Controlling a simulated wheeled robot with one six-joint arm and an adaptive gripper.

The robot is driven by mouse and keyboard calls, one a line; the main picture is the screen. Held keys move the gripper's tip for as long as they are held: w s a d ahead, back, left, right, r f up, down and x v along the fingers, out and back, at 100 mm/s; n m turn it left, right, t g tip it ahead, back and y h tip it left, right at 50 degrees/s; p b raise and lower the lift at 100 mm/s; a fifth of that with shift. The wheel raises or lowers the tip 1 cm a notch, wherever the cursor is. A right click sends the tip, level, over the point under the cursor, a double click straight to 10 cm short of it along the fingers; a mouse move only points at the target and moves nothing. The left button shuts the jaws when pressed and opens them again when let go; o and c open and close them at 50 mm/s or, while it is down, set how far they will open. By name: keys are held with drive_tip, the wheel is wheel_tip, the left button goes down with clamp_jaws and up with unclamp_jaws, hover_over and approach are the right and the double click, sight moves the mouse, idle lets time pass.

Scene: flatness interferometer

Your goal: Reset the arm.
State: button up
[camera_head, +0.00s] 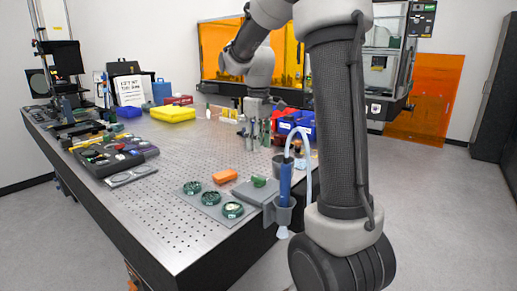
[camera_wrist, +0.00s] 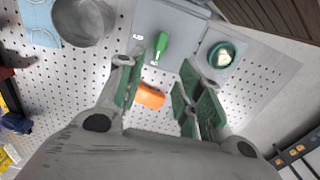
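My gripper (camera_wrist: 160,92) shows in the wrist view with its two green-padded fingers spread apart. The gap between them is empty. Through it I see an orange block (camera_wrist: 150,96) lying below on the perforated table, apart from the fingers. In the head view my gripper (camera_head: 257,134) hangs down from the wrist above the table's far right part. My arm reaches up on the right and folds over toward it. The orange block (camera_head: 225,176) lies nearer the front there.
A grey plate (camera_head: 250,194) with a green-handled item (camera_head: 259,181) lies near the table's right edge. A pad (camera_head: 208,208) with several round green-rimmed pieces is beside it. A holder (camera_head: 282,211) with a blue tool hangs on the edge. The perforated table's middle (camera_head: 185,150) is mostly clear.

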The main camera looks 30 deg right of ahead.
idle(0.4)
drive_tip(key=s+a+r+m+t, duration=0.1)
drive_tip(key=s+a+m+t, duration=0.1)
drive_tip(key=s, duration=0.9)
drive_tip(key=s+a+r+m+t, duration=0.1)
drive_tip(key=s+a+m+t, duration=0.1)
drive_tip(key=s, duration=1)
drive_tip(key=shift+s+a+r, duration=0.25)
drive_tip(key=shift+a+r, duration=0.1)
drive_tip(key=shift+a, duration=0.15)
